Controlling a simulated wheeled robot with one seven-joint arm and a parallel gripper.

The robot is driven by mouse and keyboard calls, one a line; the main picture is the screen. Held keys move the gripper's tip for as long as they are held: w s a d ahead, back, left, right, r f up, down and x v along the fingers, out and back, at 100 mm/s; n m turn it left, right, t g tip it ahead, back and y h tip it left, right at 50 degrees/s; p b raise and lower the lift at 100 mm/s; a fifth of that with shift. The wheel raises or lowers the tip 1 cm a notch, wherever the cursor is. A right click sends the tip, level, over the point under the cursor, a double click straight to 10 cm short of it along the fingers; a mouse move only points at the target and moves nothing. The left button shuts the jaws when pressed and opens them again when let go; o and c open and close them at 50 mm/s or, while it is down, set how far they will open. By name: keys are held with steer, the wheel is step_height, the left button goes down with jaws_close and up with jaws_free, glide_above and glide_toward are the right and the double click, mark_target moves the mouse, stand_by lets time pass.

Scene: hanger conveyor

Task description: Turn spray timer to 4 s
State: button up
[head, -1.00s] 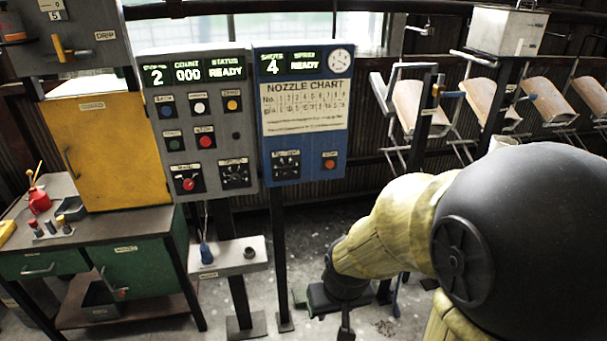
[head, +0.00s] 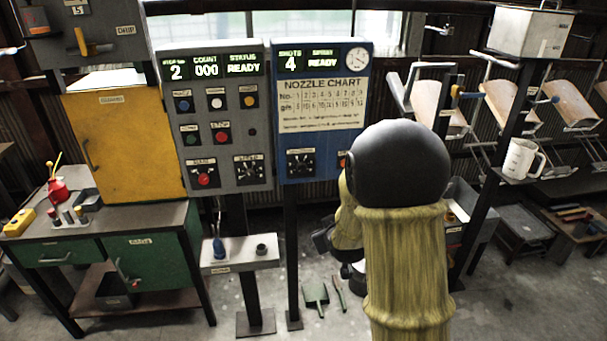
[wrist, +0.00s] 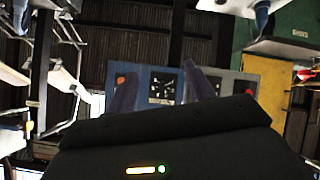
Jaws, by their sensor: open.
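The blue panel (head: 322,120) carries a black dial with a white scale (head: 300,162) at its lower left; its label and setting are too small to read. Its displays show "4" under SHOTS and READY under SPRAY. An orange-red button, right of the dial, is mostly hidden by my arm in the head view and shows in the wrist view (wrist: 120,80). My gripper (head: 324,238) is low in front of the panel, partly hidden by my arm. In the wrist view my open, empty gripper (wrist: 160,88) faces the panel, with the dial (wrist: 163,87) between its fingers, apart from them.
A grey panel (head: 214,120) with buttons and another scaled dial (head: 249,169) stands just left. A small shelf (head: 240,255) juts out below it. A green bench (head: 150,255) is at left. A rack holding a white mug (head: 520,158) is at right.

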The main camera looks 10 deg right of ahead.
mark_target(302, 170)
steer(key=w+a+n+t+y, duration=0.1)
steer(key=w+n+t, duration=0.4)
steer(key=w, duration=0.5)
steer(key=shift+w+r+t+y, duration=0.15)
steer(key=shift+w+t+y, duration=0.25)
steer(key=shift+t, duration=0.7)
steer(key=w+p, duration=0.1)
steer(key=w, duration=0.4)
steer(key=w+p, duration=0.2)
steer(key=w, duration=0.4)
steer(key=w+a+p, duration=0.1)
steer(key=w, duration=0.5)
steer(key=shift+w+a, duration=0.1)
steer(key=shift+w, duration=0.05)
steer(key=shift+c, duration=0.4)
steer(key=c, duration=0.9)
